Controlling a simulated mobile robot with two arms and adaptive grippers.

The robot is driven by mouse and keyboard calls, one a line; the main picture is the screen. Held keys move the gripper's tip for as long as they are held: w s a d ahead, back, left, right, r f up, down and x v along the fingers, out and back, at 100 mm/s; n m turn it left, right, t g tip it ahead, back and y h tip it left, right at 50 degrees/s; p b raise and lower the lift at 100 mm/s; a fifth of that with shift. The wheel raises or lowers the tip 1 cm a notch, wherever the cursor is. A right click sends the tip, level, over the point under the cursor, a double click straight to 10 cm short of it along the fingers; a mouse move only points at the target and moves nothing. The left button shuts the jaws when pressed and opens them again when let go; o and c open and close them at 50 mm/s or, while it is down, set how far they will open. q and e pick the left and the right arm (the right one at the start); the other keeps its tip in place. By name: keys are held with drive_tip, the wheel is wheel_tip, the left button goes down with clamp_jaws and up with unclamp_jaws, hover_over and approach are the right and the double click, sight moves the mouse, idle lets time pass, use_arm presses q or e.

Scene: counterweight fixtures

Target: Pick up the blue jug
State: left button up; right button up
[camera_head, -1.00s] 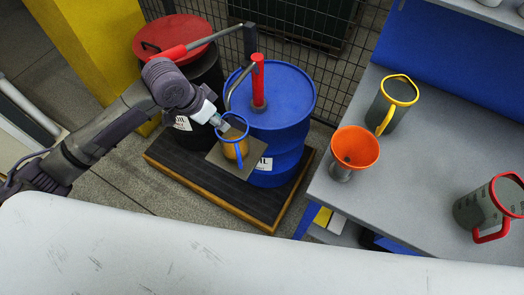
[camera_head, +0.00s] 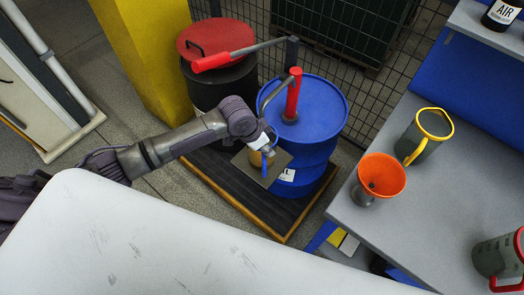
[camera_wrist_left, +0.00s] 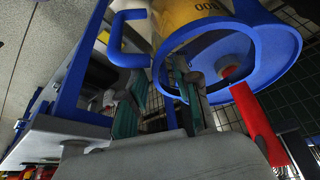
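The blue jug (camera_head: 264,168) has a blue rim and handle and amber contents. It stands on a small grey plate (camera_head: 275,175) in front of the blue drum, partly hidden by my left gripper (camera_head: 268,150). In the left wrist view its wall (camera_wrist_left: 190,12), rim and handle are close up. The two fingers of my left gripper (camera_wrist_left: 160,105) show there with a gap between them, close to the rim near the handle. One finger overlaps the rim; I cannot tell whether they touch it. My right gripper is not in view.
A blue drum (camera_head: 322,100) with a red-handled pump (camera_head: 292,95) stands right behind the jug. A black drum with a red lid (camera_head: 215,42) is behind left. Orange (camera_head: 381,175), yellow-rimmed (camera_head: 424,137) and red-rimmed (camera_head: 497,258) vessels stand on the grey table (camera_head: 425,225).

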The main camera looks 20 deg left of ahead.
use_arm(q)
drive_tip(key=shift+w+d+f, duration=0.2)
drive_tip(key=shift+f, duration=0.4)
clamp_jaws()
